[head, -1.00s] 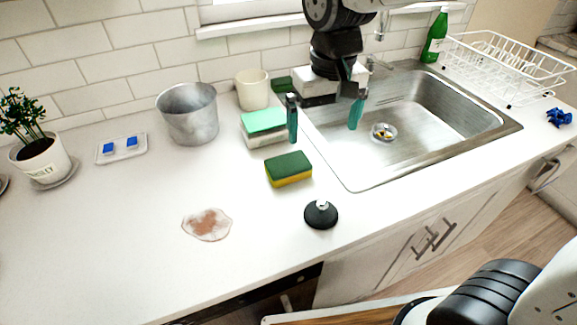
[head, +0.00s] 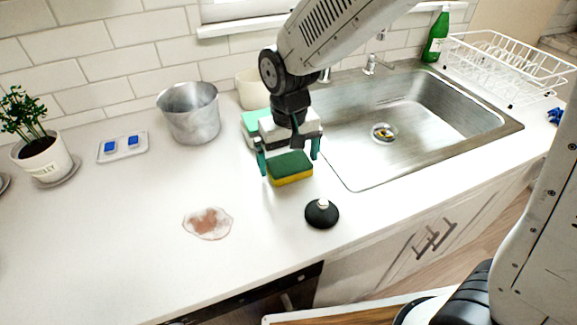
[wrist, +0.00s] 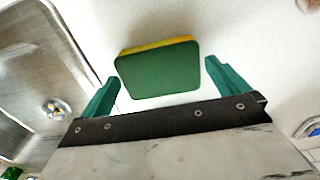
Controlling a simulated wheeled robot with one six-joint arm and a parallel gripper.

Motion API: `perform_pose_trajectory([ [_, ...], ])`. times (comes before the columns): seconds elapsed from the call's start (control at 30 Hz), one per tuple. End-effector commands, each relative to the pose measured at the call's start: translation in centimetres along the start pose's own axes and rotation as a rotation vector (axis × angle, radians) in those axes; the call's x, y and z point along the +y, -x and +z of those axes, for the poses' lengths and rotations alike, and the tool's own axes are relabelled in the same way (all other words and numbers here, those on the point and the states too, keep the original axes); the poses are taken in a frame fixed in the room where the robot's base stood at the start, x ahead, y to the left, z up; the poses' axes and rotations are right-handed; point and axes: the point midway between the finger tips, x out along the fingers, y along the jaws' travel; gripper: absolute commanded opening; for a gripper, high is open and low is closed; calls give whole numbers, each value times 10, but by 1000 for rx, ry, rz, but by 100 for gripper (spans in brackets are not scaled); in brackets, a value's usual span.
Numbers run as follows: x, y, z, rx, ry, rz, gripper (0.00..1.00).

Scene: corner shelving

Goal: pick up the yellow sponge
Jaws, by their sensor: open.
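The yellow sponge (head: 291,180) has a dark green scouring top and lies flat on the white counter, left of the sink. In the wrist view the sponge (wrist: 158,72) shows its green face with a thin yellow edge, ahead of and between the fingers. My gripper (head: 288,157) is open above the sponge, with one teal finger to each side of it. In the wrist view my gripper (wrist: 160,85) has both fingertips apart and clear of the sponge. Nothing is held.
A black-and-white sink plug (head: 322,213) stands to the front right. A grey pot (head: 189,113) and a cream cup (head: 250,90) stand behind. A brown-stained patch (head: 208,223) lies front left; the sink (head: 430,110) is right.

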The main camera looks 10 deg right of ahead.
Motion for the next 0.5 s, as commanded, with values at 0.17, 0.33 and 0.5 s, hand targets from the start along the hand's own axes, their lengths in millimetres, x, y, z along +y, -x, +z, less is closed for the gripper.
perform_pose_trajectory([
  [0.17, 0, 0, 0, 0, 0, 0, 100],
  [0.33, 0, 0, 0, 0, 0, 0, 64],
  [0.5, 0, 0, 0, 0, 0, 0, 64],
])
